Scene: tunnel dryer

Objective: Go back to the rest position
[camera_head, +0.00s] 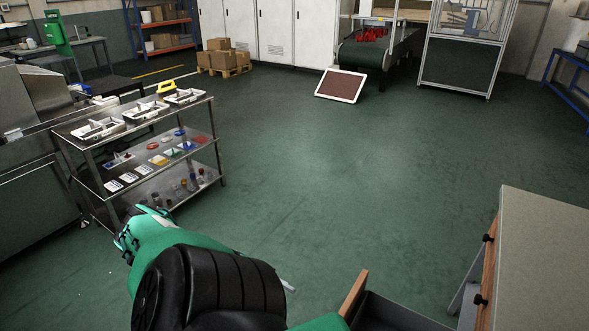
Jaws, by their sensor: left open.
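My left arm, green and black, comes up from the bottom edge. My left gripper (136,224) is at its far end, open, over the green floor in front of the steel cart. I see nothing held in it. It is small and partly hidden by my own arm. My right gripper does not show.
The three-tier steel cart (146,147) holds trays and small coloured parts at the left. A bench (548,250) with drawers and an open drawer (385,312) stand at lower right. A tilted white-framed panel (340,86) is near the conveyor (372,53). The middle floor is clear.

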